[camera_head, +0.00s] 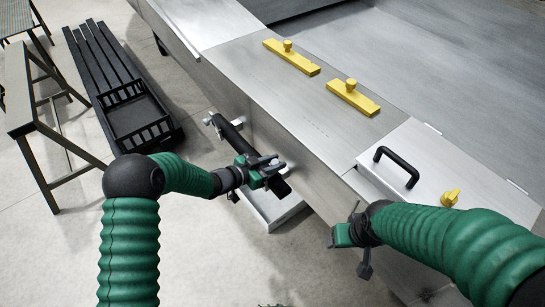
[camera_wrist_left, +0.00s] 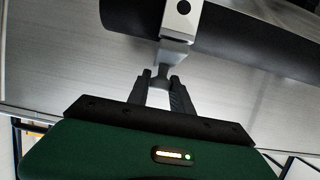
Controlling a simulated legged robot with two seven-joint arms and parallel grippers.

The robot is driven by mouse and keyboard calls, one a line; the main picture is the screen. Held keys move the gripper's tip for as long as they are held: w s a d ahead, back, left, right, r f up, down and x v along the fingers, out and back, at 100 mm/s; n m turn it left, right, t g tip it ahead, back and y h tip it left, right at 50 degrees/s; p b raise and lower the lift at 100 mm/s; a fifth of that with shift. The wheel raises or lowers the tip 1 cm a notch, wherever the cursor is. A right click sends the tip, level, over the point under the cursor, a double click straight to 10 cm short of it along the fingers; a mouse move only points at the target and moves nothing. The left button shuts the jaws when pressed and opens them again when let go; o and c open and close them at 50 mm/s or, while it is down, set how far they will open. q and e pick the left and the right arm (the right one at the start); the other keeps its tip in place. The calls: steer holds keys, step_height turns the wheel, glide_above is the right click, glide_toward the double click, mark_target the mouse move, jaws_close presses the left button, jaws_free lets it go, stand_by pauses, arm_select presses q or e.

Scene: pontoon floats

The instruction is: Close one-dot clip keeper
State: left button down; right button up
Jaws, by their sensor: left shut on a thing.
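The one-dot clip keeper (camera_wrist_left: 176,48) is a pale metal bracket with a single dark dot, set against a black tube (camera_wrist_left: 235,32) in the left wrist view. My left gripper (camera_wrist_left: 163,82) is shut on the keeper's lower tab, just below the tube. In the head view the black tube (camera_head: 229,133) runs along the side of the metal float, and my left gripper (camera_head: 268,168) is at its near end. There the gripper largely hides the keeper. My right gripper (camera_head: 350,240) hangs beside the float's near edge, away from the tube; its finger opening is unclear.
The metal deck (camera_head: 250,70) carries two yellow cleats (camera_head: 291,57) (camera_head: 353,97), a black handle (camera_head: 396,166) and a yellow knob (camera_head: 450,198). A pale tray-like box (camera_head: 270,212) is below the tube. A black rack (camera_head: 140,118) and trestle (camera_head: 22,95) stand left.

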arm_select(q)
steer(key=shift+w+d+g+y+p, duration=0.3)
steer(key=shift+g+y+p, duration=0.25)
steer(key=shift+p, duration=0.6)
steer(key=shift+w+f+y+p, duration=0.1)
steer(key=shift+f+y+p, duration=0.15)
steer(key=shift+p, duration=0.1)
steer(key=shift+f, duration=0.15)
steer(key=c, duration=1.6)
jaws_free()
steer(key=o, duration=0.3)
steer(key=shift+o, duration=0.7)
steer(key=shift+f, duration=0.2)
steer(key=shift+d, duration=0.1)
steer(key=shift+r, duration=0.1)
